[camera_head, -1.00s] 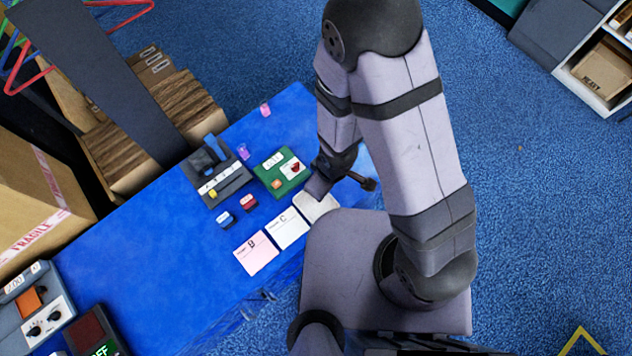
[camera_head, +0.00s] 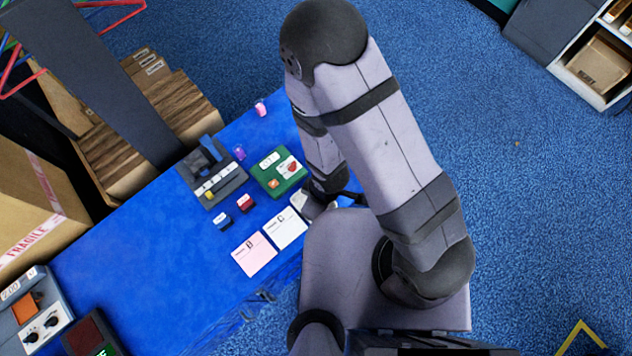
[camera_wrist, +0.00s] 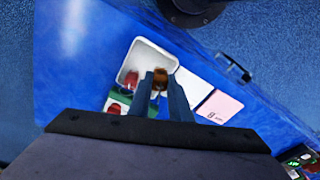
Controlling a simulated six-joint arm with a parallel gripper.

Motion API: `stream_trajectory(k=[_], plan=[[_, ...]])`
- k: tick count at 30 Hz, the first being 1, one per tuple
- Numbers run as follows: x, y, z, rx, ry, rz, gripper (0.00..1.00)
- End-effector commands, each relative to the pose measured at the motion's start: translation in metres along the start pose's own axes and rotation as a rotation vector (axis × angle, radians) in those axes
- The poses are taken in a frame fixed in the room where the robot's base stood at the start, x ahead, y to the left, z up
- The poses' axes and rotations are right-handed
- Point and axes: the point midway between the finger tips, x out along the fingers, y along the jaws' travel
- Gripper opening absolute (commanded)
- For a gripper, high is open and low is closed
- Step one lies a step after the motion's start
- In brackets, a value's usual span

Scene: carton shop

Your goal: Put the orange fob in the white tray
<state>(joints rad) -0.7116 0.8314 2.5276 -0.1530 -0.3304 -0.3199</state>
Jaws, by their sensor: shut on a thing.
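The white tray (camera_wrist: 140,58) shows below my gripper in the wrist view; the head view shows only part of it (camera_head: 299,198) beside my arm. My gripper (camera_wrist: 161,82) has its two dark fingers over the tray's near right part, shut on a small orange-brown thing (camera_wrist: 160,77), which looks like the orange fob. Its lower end is not clear, so I cannot tell whether it touches the tray. A small reddish-brown thing (camera_wrist: 131,78) shows at the tray's left side. In the head view my arm hides the fingertips.
A white card (camera_head: 285,228) and a pink card (camera_head: 253,254) lie beside the tray. A green box (camera_head: 277,173), small blue (camera_head: 222,221) and red (camera_head: 245,203) blocks and a grey holder (camera_head: 213,172) stand close by.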

Motion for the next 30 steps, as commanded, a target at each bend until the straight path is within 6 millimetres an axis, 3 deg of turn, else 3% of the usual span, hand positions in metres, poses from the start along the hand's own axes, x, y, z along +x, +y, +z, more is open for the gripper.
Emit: stream_trajectory(k=[11,22,30], plan=[[0.008,0.000,0.001,0.001,0.001,0.000,0.00],[0.038,0.000,0.004,0.000,0.000,0.000,0.00],[0.043,0.000,0.005,0.001,0.002,0.001,0.00]])
